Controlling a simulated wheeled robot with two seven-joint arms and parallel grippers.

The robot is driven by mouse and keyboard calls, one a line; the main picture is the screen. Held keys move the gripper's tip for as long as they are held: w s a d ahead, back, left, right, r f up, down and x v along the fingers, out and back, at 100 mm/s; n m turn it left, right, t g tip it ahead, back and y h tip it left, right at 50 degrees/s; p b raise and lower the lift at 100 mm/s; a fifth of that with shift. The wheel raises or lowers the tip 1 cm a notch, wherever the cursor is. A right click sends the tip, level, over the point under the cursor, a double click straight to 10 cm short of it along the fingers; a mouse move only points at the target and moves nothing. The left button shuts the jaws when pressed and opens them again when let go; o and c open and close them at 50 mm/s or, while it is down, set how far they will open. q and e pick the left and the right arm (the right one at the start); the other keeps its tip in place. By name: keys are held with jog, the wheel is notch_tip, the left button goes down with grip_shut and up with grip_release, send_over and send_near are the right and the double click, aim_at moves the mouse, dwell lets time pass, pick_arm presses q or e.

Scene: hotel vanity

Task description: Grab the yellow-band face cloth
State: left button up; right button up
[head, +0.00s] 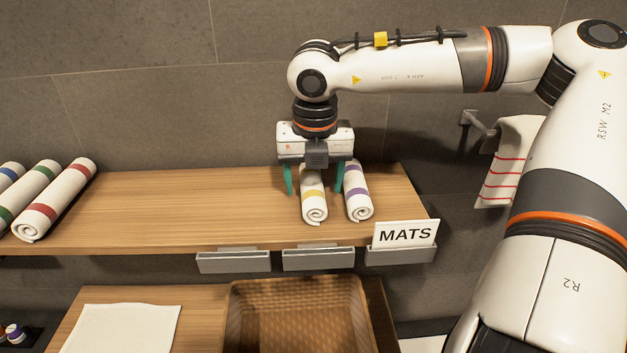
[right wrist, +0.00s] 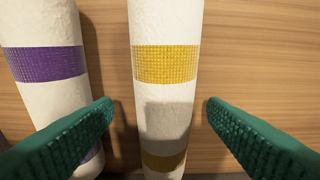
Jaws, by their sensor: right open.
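The yellow-band face cloth (head: 314,207) is a rolled white cloth lying on the wooden shelf, its rolled end toward the front edge. In the right wrist view the cloth (right wrist: 165,110) runs up the middle with two yellow bands. My right gripper (head: 314,190) is open above it, with one green finger on each side. In the right wrist view the gripper's fingertips (right wrist: 160,108) stand apart from the cloth, with gaps on both sides. The left gripper is not in view.
A purple-band rolled cloth (head: 357,192) lies close beside it; one finger is between them. Red-band (head: 57,200) and green-band (head: 32,192) rolls lie at the far left. A MATS sign (head: 405,234) stands at the shelf's front right. A brown basket (head: 297,318) sits below.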

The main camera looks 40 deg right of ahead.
jog(key=shift+a, duration=0.15)
jog(key=c, duration=1.1)
jog(key=shift+o, duration=0.2)
jog(key=shift+r, duration=0.1)
